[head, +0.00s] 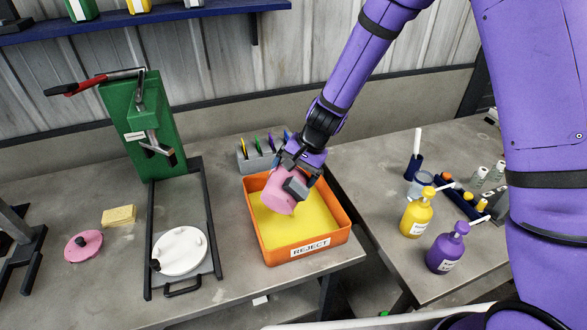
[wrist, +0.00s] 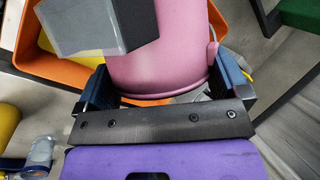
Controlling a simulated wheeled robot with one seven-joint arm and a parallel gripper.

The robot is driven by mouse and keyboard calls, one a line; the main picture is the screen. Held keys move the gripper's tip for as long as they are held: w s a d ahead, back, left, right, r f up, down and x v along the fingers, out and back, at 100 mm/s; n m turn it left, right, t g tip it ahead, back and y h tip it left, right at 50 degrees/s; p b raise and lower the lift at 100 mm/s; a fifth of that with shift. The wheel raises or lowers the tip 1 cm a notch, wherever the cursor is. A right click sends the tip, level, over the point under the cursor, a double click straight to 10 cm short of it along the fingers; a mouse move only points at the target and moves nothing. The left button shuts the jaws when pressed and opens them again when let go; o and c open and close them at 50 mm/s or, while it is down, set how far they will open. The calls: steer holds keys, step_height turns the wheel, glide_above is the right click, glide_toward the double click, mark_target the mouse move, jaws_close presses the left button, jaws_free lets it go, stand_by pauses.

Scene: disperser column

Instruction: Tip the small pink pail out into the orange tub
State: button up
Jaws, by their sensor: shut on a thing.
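The small pink pail (head: 284,193) is tilted over the orange tub (head: 297,252), held up by my gripper (head: 296,178). The tub is marked REJECT and has yellow contents (head: 318,228) across its inside. In the wrist view the pink pail (wrist: 165,60) sits between the two fingers of my gripper (wrist: 167,90), which is shut on it. The orange tub (wrist: 70,65) shows behind the pail there. A grey block covers part of the pail in the wrist view. The inside of the pail is hidden in both views.
A pink lid (head: 84,246) and a yellow sponge (head: 119,216) lie at the left. A green press (head: 145,125) and a white lid (head: 180,252) stand left of the tub. A grey rack (head: 258,152) is behind it. Yellow (head: 416,214) and purple (head: 447,249) bottles stand on the right table.

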steer(key=shift+w+d+f+m+g+y, duration=0.15)
steer(key=shift+f+g+y, duration=0.15)
steer(key=shift+f+g, duration=0.2)
steer(key=shift+w+a+f+m+g+y, duration=0.15)
steer(key=shift+f+g+y, duration=0.15)
steer(key=shift+f+g, duration=0.15)
steer(key=shift+w+d+g+y, duration=0.1)
steer(key=shift+d+g+y, duration=0.1)
steer(key=shift+g+y, duration=0.8)
stand_by(0.8)
